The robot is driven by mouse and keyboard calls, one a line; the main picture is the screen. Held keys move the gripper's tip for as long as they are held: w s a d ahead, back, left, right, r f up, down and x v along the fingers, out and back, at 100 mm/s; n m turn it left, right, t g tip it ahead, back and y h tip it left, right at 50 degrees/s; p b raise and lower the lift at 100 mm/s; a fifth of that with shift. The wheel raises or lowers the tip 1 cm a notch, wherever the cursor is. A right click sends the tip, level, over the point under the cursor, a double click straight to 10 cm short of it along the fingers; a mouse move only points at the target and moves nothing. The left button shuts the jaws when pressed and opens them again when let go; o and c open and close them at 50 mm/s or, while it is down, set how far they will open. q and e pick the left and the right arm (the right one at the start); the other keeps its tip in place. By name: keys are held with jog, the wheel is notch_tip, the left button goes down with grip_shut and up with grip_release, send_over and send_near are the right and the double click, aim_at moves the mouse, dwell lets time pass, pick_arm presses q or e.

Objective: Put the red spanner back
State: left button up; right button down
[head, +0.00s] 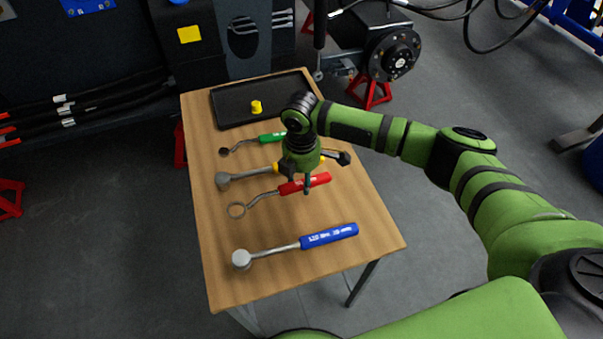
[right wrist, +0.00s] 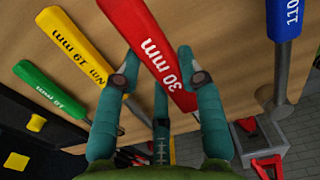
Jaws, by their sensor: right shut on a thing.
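The red spanner (head: 263,197) has a ring end at the left and a red handle marked 30 mm. It is at the middle of the wooden table (head: 225,275), between the yellow-handled tool (head: 240,175) and the blue-handled tool (head: 328,236). My right gripper (head: 300,185) points down at its red handle and is shut on it. In the right wrist view the red handle (right wrist: 150,50) runs between the fingers of my right gripper (right wrist: 160,78). I cannot tell whether the spanner is clear of the tabletop. My left gripper is not in view.
A green-handled tool (head: 270,138) lies further back. A black tray (head: 235,106) with a small yellow piece (head: 256,107) is at the table's far end. A hub with a black disc (head: 393,54) stands behind the table.

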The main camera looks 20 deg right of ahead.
aim_at(302, 197)
notch_tip(302, 197, down, 3)
jog(key=shift+r+b, duration=0.1)
jog(key=shift+b, duration=0.55)
jog(key=shift+w+f+b, duration=0.1)
jog(key=shift+f+b, duration=0.3)
jog(key=shift+f, duration=0.55)
jog(key=c, duration=0.7)
grip_release()
notch_tip(302, 197, up, 12)
jog(key=shift+r, duration=0.1)
